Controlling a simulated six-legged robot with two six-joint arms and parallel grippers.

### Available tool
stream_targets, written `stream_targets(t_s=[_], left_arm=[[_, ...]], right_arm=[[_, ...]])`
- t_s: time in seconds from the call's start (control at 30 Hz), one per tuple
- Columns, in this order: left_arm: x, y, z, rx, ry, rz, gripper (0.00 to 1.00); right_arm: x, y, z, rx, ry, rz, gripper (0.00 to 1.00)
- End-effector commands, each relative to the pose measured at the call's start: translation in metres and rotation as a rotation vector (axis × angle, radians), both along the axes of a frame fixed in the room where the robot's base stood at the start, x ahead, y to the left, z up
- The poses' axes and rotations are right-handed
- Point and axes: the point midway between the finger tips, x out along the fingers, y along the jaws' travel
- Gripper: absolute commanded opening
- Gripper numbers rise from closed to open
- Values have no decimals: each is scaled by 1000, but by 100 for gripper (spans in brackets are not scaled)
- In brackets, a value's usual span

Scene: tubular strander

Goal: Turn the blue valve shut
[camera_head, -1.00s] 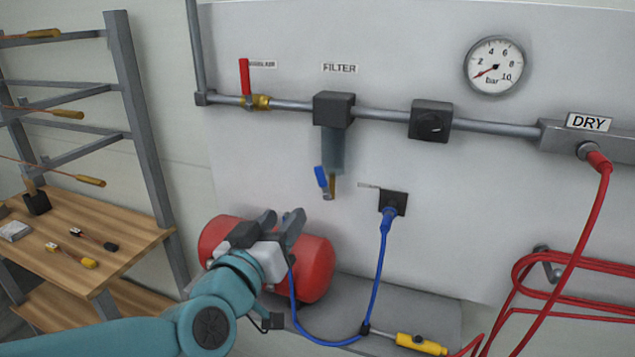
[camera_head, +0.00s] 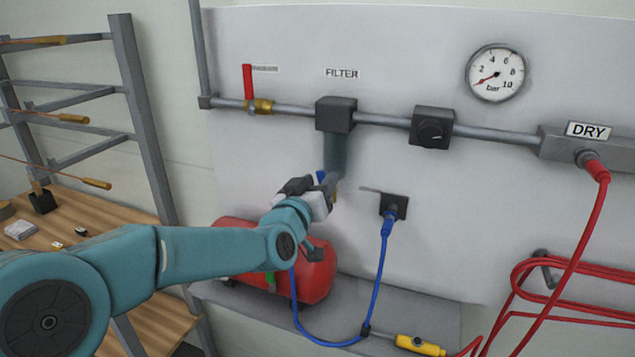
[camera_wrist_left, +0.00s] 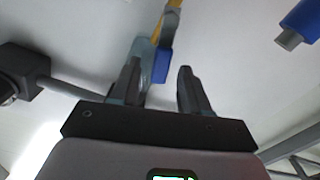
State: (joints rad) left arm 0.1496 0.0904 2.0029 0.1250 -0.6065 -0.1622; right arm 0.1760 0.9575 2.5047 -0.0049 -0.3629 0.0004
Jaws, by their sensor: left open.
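The blue valve is a small blue lever (camera_head: 321,176) on a brass body under the filter bowl (camera_head: 335,154) in the head view, partly hidden by my left gripper. My left gripper (camera_head: 325,185) is at the valve, with its fingers pointing up at it. In the left wrist view, the gripper (camera_wrist_left: 160,85) is open and the blue lever (camera_wrist_left: 162,63) shows just beyond the gap between the fingertips, nearer the left finger. I cannot tell whether a finger touches it. My right gripper is out of view.
A black wall socket (camera_head: 394,206) with a blue hose (camera_head: 381,270) is right of the valve. A red tank (camera_head: 312,278) lies below. A red-handled valve (camera_head: 247,82) is on the pipe above. The panel between socket and red hose (camera_head: 560,260) is clear.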

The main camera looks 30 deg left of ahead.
Motion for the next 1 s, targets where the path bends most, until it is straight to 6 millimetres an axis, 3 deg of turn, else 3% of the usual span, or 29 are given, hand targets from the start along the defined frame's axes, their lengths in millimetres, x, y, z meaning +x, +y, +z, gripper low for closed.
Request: stream_targets(t_s=[0.13, 0.27, 0.67, 1.0], left_arm=[[0, 0, 0, 0, 0, 0, 42], [0, 0, 0, 0, 0, 0, 0], [-1, 2, -3, -37, -11, 1, 0], [-4, 13, -14, -258, -66, 2, 0]], right_arm=[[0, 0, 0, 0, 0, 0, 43], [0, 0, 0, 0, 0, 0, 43], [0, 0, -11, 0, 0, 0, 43], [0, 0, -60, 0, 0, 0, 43]])
